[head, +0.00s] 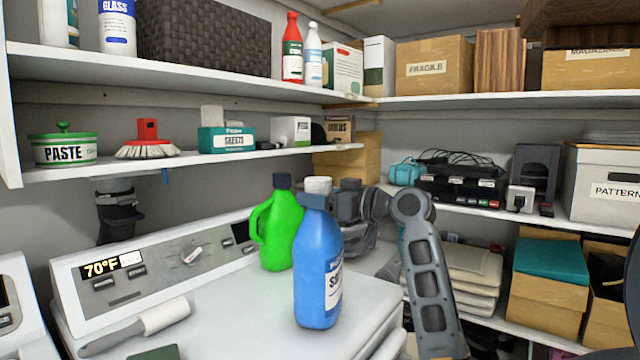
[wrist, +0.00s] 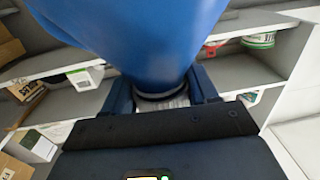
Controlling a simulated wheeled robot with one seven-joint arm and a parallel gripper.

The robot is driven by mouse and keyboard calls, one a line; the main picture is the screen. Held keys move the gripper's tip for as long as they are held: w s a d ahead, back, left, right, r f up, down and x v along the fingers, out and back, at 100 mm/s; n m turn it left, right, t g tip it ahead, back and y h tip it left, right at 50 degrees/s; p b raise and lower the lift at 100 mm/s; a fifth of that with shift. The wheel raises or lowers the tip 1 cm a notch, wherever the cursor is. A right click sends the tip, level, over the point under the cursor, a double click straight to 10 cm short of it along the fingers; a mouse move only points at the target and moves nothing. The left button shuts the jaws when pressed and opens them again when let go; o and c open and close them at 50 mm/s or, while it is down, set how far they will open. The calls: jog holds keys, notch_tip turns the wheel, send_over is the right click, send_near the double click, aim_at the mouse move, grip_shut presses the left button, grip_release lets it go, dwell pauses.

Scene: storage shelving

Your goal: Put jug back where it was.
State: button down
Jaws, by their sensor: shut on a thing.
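A blue jug (head: 318,270) with a white cap and a label is upright over the white top of the washer (head: 225,325). I cannot tell whether its base touches the top. My gripper (wrist: 162,92) is shut on the blue jug near its neck, with a finger on each side; in the wrist view the blue body (wrist: 130,40) fills the upper middle. In the head view my gripper is behind the jug's upper part and its fingertips are mostly hidden. A green jug (head: 278,235) with a dark cap and a side handle stands behind and left of the blue jug.
A lint-roller-like tool (head: 145,325) lies on the washer's front left. The control panel (head: 160,268) rises at the back. The lower shelf (head: 190,160) holds a paste tub (head: 63,148), a brush (head: 147,142) and boxes. The upper shelf (head: 190,65) holds bottles and a basket.

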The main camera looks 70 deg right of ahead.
jog(key=shift+f, duration=0.35)
jog(key=shift+c, duration=1.4)
grip_release()
jog(key=shift+f, duration=0.2)
jog(key=s+a+b, duration=0.2)
jog(key=s, duration=1)
jog(key=shift+b, duration=0.3)
